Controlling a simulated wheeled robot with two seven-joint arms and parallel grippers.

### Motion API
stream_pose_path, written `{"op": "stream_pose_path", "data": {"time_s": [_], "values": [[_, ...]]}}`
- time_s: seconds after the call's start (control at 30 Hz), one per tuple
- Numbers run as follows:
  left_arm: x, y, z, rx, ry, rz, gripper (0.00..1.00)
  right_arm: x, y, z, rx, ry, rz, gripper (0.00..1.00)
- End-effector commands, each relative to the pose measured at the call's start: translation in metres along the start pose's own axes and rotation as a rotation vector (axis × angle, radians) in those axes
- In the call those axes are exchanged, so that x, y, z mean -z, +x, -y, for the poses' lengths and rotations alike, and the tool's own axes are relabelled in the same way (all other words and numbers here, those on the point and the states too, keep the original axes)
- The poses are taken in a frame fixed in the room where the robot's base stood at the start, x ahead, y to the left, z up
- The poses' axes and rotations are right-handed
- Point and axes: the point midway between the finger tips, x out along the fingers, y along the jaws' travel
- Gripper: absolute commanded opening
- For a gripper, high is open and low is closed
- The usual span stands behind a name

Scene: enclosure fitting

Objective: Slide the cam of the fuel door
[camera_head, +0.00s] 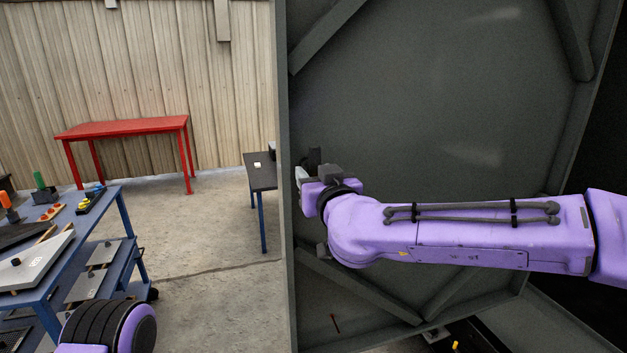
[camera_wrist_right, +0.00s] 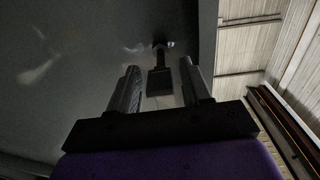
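The fuel door (camera_head: 430,110) is a large dark grey panel with angled ribs, filling the right half of the head view; it also fills the left of the wrist view (camera_wrist_right: 70,65). The cam appears to be the small dark block on a stem (camera_wrist_right: 160,82), mounted near the door's edge. My right gripper (camera_wrist_right: 160,66) is open, with one finger on each side of this block and visible gaps between. In the head view the right gripper (camera_head: 312,172) is at the door's left edge, and the cam is hard to separate from it. My left gripper is out of view.
A blue workbench (camera_head: 110,210) with tools and plates stands at the left. A red table (camera_head: 125,127) stands by the back wall, and a dark table (camera_head: 260,178) is partly behind the door edge. Concrete floor (camera_head: 205,240) between them is clear.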

Motion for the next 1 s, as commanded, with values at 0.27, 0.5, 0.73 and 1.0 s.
{"op": "stream_pose_path", "data": {"time_s": [0.27, 0.5, 0.73, 1.0], "values": [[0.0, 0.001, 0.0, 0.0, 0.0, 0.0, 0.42, -0.004, -0.001, 0.001, 0.002, -0.002, 0.008, 0.49], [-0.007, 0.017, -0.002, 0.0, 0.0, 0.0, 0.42, -0.006, -0.043, 0.001, 0.003, -0.003, 0.003, 0.49], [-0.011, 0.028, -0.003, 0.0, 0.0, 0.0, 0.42, -0.003, -0.093, 0.001, 0.002, -0.002, 0.001, 0.49], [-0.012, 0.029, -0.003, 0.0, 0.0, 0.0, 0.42, -0.002, -0.108, 0.0, 0.0, -0.001, 0.004, 0.49]]}}
